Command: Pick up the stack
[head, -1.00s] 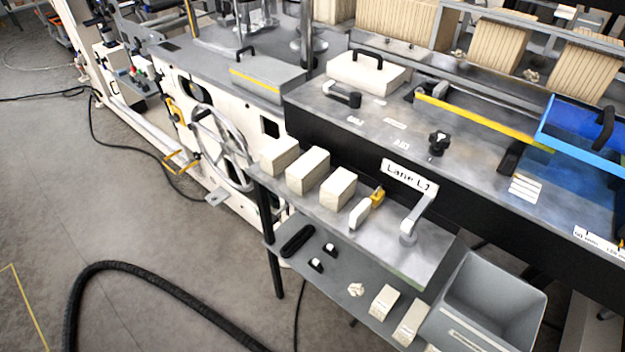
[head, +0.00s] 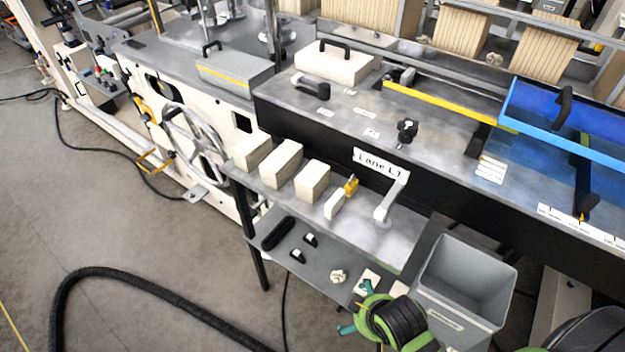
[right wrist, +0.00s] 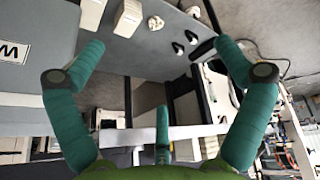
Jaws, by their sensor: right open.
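Several pale block-like stacks stand in a row on the upper grey shelf: one at the left (head: 252,150), one in the middle (head: 283,165) and one at the right (head: 312,181). A thinner pale piece (head: 335,204) stands beside them. On the lower shelf, pale blocks are partly hidden behind my right gripper (head: 357,308); the right wrist view shows one (right wrist: 129,18) and another (right wrist: 92,13) near the top. My right gripper, with teal fingers (right wrist: 160,62), is spread open and empty. I cannot tell which stack is meant. My left gripper is not in view.
A grey bin (head: 467,285) stands right of the lower shelf (head: 315,268). The shelf also holds a black oblong item (head: 277,233) and a crumpled pale piece (head: 338,276). A metal bracket (head: 388,205) stands on the upper shelf. A black hose (head: 150,292) lies on the floor.

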